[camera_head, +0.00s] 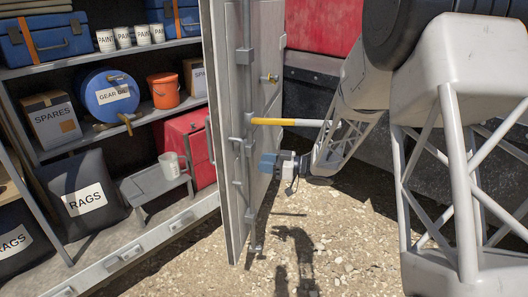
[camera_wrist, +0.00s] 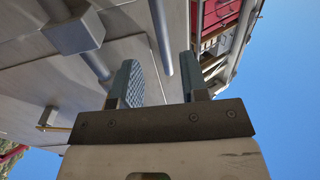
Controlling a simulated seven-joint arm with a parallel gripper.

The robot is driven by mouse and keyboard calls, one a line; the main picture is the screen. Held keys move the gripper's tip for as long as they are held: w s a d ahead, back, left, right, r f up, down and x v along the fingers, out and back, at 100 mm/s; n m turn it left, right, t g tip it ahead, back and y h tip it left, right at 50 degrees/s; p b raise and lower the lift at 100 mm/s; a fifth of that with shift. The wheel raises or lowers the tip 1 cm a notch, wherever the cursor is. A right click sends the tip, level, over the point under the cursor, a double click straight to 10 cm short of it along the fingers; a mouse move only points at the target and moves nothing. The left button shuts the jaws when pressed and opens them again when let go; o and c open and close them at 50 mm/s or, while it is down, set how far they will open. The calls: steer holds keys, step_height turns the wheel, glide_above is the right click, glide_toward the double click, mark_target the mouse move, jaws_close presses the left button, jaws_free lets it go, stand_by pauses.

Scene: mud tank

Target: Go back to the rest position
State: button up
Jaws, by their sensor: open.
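My gripper (camera_head: 268,162) is beside the open grey cabinet door (camera_head: 225,130), on the door's right side in the head view. In the wrist view my gripper (camera_wrist: 160,75) shows two separated fingers with no object held between them. A grey vertical rod (camera_wrist: 161,35) on the door shows beyond the gap between the fingers. I cannot tell whether a finger touches the door. A yellow and white bar (camera_head: 288,122) shows above the gripper, beside the door.
Left of the door, shelves hold a blue gear drum (camera_head: 110,97), an orange bucket (camera_head: 164,90), paint cups and black rag bags (camera_head: 82,187). A white mug (camera_head: 169,166) stands on a grey tray (camera_head: 150,184). Gravel (camera_head: 340,235) lies open below the gripper.

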steer(key=d+r+m+t+h, duration=0.5)
steer(key=d+r+t+h, duration=0.1)
steer(key=r+t+h, duration=0.25)
steer(key=s+d+r+m+h, duration=0.5)
steer(key=s+d+h, duration=0.2)
steer(key=s+d, duration=0.15)
steer(key=s+f+m+g+h, duration=0.2)
steer(key=s+m+g, duration=0.3)
steer(key=s, duration=2.9)
steer(key=g, duration=0.5)
steer(key=shift+s+d+m, duration=0.3)
steer(key=shift+s, duration=0.05)
